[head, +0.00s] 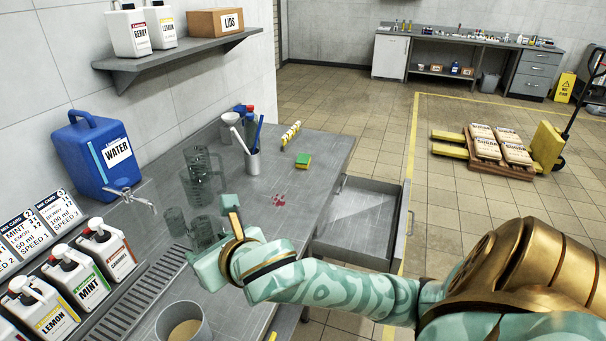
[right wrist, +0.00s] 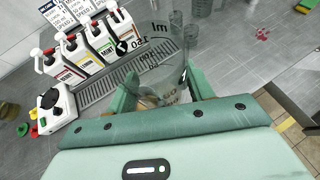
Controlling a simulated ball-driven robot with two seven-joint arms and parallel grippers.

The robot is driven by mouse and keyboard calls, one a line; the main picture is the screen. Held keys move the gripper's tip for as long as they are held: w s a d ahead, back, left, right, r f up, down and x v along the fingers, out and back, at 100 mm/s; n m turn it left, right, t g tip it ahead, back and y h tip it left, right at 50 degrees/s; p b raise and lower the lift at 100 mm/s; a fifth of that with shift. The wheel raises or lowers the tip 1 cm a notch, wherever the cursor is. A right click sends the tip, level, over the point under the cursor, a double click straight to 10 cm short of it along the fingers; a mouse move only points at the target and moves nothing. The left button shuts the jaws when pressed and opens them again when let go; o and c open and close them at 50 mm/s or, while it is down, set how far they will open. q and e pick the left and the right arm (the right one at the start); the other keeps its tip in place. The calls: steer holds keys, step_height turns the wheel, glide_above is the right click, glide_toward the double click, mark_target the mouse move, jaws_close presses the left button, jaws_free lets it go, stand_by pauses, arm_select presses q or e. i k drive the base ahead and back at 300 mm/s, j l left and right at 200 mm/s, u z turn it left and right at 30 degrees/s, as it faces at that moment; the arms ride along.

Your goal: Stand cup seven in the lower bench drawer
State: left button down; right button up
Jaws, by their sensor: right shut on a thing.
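My right gripper (head: 218,236) is shut on a clear measuring cup (head: 201,232) over the bench top, left of the drawer. In the right wrist view the cup (right wrist: 172,72) is between the two green fingers, with dark printed marks on its wall. I cannot read a number seven on it, nor tell whether its base touches the bench. Other clear vessels stand behind it, among them a jug (head: 202,162). A bench drawer (head: 362,212) is pulled out at the bench's right side, and its visible floor is bare. I cannot tell which level it is. My left gripper is not in view.
Pump bottles (head: 92,287), a drip grate (head: 130,301) and a blue water container (head: 97,158) line the wall. A grey pot (head: 184,322) stands at the front. A sponge (head: 303,160), a red stain (head: 279,199) and a utensil holder (head: 243,161) are farther back.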

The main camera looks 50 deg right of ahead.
mark_target(361, 234)
steer(key=l+z, duration=0.15)
steer(key=z, duration=0.25)
steer(key=i+l+z, duration=0.1)
steer(key=z, duration=0.25)
steer(key=i+l+z, duration=0.1)
steer(key=z, duration=0.3)
steer(key=i+l, duration=0.55)
steer(key=l, duration=0.25)
steer(key=i+l, duration=0.3)
steer(key=l, duration=0.15)
